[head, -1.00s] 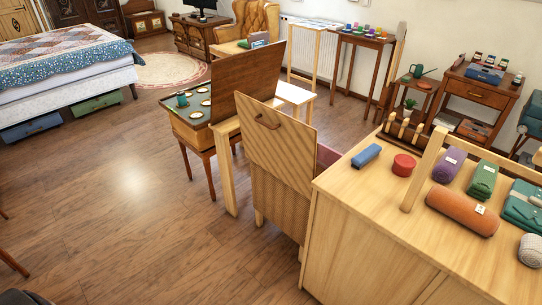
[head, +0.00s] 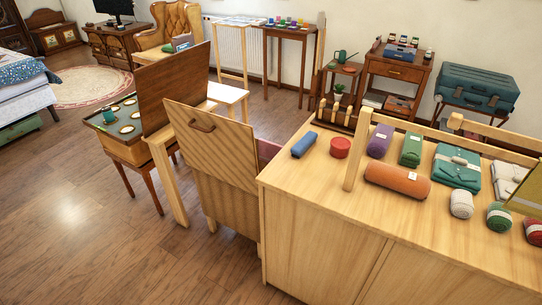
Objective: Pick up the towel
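Several rolled and folded cloth-like items lie on the light wooden cabinet (head: 300,185); I cannot tell which one is the towel. An orange roll (head: 397,181) with a white tag lies near the front. A blue roll (head: 304,145) lies at the left end. Neither of my grippers is in view.
A red round item (head: 340,147) sits by the blue roll. A wooden rail on a post (head: 354,155) stands on the cabinet top. A hinged-lid case with a handle (head: 202,125) and a desk (head: 125,147) stand left. Open floor (head: 90,220) lies at left.

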